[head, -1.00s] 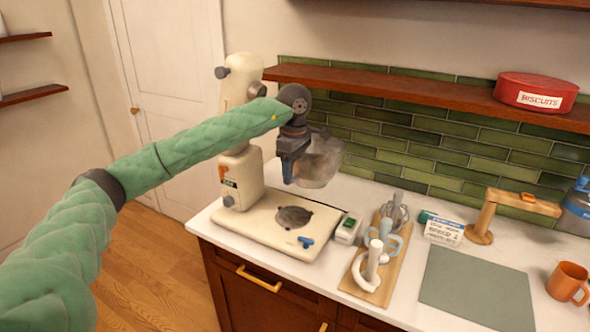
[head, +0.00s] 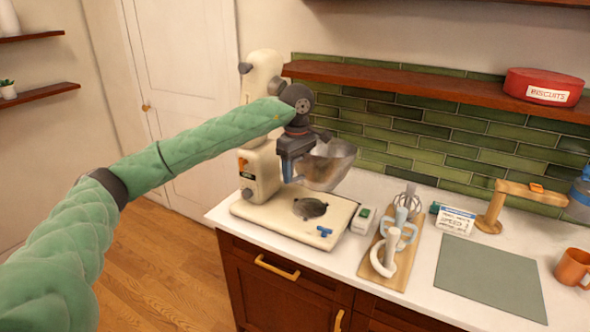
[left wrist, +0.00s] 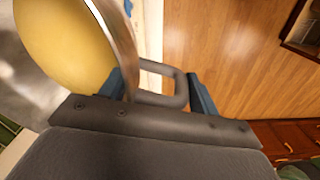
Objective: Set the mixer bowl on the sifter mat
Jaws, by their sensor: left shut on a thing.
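The steel mixer bowl (head: 328,166) hangs in the air above the mixer's base, tilted, at the right of the mixer head. My left gripper (head: 290,168) is shut on the bowl's handle. In the left wrist view the grey loop handle (left wrist: 182,92) sits between the blue fingertips, and the bowl's rim and yellowish inside (left wrist: 65,40) show at the upper left. The cream stand mixer (head: 262,175) stands at the counter's left end, with a dark round seat (head: 310,208) on its base. A flat grey-green mat (head: 490,277), likely the sifter mat, lies bare on the counter. My right gripper is not in view.
A wooden board (head: 375,262) with whisk and beater attachments lies between mixer and mat. A small green-topped box (head: 361,220), a white-and-blue box (head: 456,220), a wooden stand (head: 492,215) and an orange mug (head: 573,268) stand around. A shelf (head: 420,84) runs above.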

